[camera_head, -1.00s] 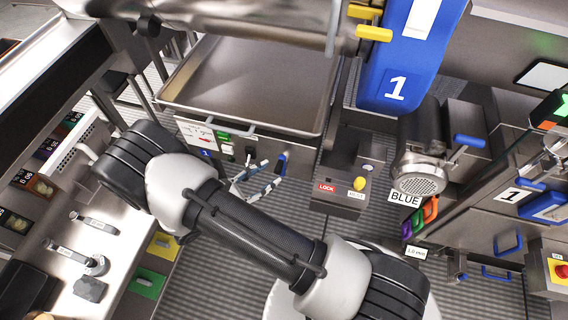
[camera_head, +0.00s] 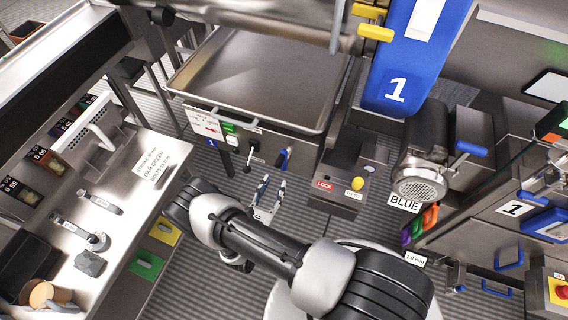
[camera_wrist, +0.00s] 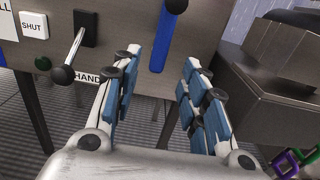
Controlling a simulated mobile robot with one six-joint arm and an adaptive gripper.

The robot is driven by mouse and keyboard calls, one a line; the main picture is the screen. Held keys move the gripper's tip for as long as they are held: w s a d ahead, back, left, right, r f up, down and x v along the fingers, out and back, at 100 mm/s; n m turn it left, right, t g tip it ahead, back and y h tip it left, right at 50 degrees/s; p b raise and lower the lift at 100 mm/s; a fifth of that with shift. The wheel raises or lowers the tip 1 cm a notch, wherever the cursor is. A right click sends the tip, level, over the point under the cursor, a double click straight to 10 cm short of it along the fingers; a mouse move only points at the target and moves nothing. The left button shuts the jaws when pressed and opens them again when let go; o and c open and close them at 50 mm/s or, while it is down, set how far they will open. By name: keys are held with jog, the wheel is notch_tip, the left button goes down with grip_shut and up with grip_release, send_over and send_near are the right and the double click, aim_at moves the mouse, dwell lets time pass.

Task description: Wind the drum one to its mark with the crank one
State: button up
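A steel cylinder (camera_head: 250,12) with yellow pegs lies across the top of the head view, beside a blue panel marked 1 (camera_head: 398,85); I cannot tell which part bears the mark. Below the steel tray, a front plate marked 1 carries a blue handle (camera_head: 284,158) and a lever with a black ball knob (camera_head: 250,157). In the wrist view the blue handle (camera_wrist: 163,42) has a black end, and the knobbed lever (camera_wrist: 72,55) stands by the label HAND. Which one is the crank is not clear. My gripper (camera_head: 270,192) is open and empty, in front of and below the handle.
The steel tray (camera_head: 190,78) stands above the plate. A grey box labelled LOCK (camera_head: 338,185) is to the right, with a motor (camera_head: 420,170) beyond it. A bench with a sign (camera_head: 150,170) and tools fills the left.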

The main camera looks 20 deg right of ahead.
aim_at(283, 166)
jog(key=b+x, duration=0.1)
jog(key=x, duration=0.9)
grip_shut()
dwell(0.5)
